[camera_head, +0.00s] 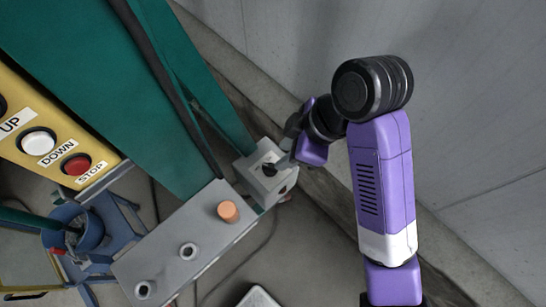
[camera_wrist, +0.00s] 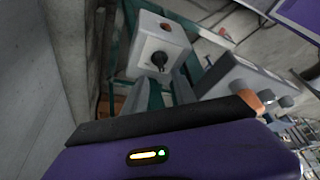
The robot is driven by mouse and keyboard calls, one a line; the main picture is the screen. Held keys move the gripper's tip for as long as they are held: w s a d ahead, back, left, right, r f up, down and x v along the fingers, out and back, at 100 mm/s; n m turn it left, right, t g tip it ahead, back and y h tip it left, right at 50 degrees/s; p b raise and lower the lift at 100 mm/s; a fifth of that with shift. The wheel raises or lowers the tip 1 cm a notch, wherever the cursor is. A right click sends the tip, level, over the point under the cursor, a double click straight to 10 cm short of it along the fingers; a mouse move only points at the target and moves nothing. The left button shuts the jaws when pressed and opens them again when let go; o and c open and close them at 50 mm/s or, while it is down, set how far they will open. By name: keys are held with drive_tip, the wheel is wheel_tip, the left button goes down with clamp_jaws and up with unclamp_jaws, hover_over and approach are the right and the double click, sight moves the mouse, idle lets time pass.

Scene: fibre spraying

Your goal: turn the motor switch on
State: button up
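The motor switch appears to be the black knob (camera_head: 269,169) on the front of a small light grey box (camera_head: 284,181). In the wrist view the knob (camera_wrist: 159,59) shows clearly on the box (camera_wrist: 160,29), ahead of my gripper. My gripper (camera_head: 284,155) is at the box in the head view, its grey tip very close to the knob. I cannot tell whether it touches. I see nothing held.
A grey panel (camera_head: 190,232) with an orange button (camera_head: 228,211) and two round fittings is below left of the box. A green column (camera_head: 75,60) and a yellow UP/DOWN/STOP panel (camera_head: 60,140) stand left. A grey wall (camera_head: 480,110) is close on the right.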

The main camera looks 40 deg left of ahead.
sight(270, 166)
drive_tip(key=b+x, duration=0.2)
drive_tip(key=x, duration=0.3)
drive_tip(key=shift+s+d+f+b, duration=0.1)
drive_tip(key=shift+b, duration=0.2)
drive_tip(key=shift+x, duration=1.25)
clamp_jaws()
